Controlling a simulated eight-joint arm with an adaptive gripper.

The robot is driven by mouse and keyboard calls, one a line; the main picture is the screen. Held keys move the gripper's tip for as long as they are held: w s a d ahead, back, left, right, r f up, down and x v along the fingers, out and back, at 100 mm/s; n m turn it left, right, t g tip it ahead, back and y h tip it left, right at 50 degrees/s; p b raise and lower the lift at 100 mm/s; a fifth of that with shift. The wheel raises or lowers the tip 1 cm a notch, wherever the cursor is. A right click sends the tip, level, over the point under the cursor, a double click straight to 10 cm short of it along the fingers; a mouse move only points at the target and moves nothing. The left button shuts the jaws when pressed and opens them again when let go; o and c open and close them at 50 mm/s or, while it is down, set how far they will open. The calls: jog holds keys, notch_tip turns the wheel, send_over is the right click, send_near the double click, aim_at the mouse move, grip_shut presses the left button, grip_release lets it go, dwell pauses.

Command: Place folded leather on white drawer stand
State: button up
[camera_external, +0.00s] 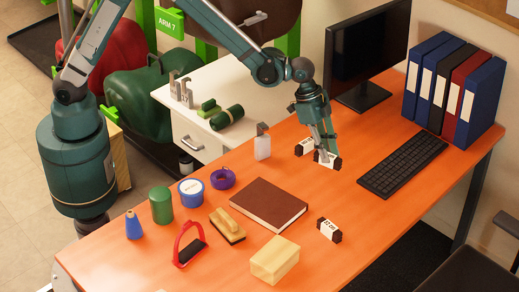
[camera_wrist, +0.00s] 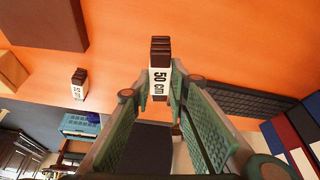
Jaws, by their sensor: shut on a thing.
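A folded dark leather (camera_external: 328,158) with a white paper band sits between the fingers of my gripper (camera_external: 325,152), low at the orange table. The wrist view shows the leather (camera_wrist: 160,77) with its band reading "50 cm", between the fingertips of my gripper (camera_wrist: 160,90). My gripper is shut on it. I cannot tell whether it still touches the table. Another banded piece (camera_external: 305,146) shows just left of the fingers, partly hidden. A third folded leather (camera_external: 329,230) lies apart at the front right. The white drawer stand (camera_external: 190,130) is behind the table, to the left.
Green rolls (camera_external: 227,117) and grey metal pieces (camera_external: 181,90) occupy part of the stand top. A keyboard (camera_external: 403,163) and monitor (camera_external: 366,50) are to the right; a brown book (camera_external: 268,205) is in front.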

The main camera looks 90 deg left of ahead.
jog(key=s+a+f+n+y, duration=0.1)
jog(key=s+a+f+n, duration=0.15)
jog(key=s+a, duration=0.6)
jog(key=s+a+f+n+y+p, duration=0.15)
jog(key=s+a+n, duration=0.25)
jog(key=a, duration=1)
jog(key=s+a+f+n+y, duration=0.1)
jog(key=s+a+f+n, duration=0.2)
jog(key=s+a, duration=0.6)
jog(key=shift+n, duration=0.65)
jog(key=s+a+f+b, duration=0.2)
jog(key=s+a+f, duration=0.1)
jog(key=a+f, duration=0.1)
jog(key=s+a+f+b, duration=0.2)
jog(key=s+a+f, duration=0.1)
jog(key=a+f, duration=0.1)
jog(key=s+a+f+b, duration=0.2)
jog(key=s+a+f, duration=0.1)
jog(key=a, duration=0.2)
jog(key=shift+a+f, duration=0.35)
jog(key=shift+f, duration=0.05)
jog(key=shift+s+a+f+y+b, duration=0.25)
jog(key=shift+s+a+f+b, duration=0.1)
jog(key=shift+s+b, duration=0.1)
jog(key=shift+w, duration=0.1)
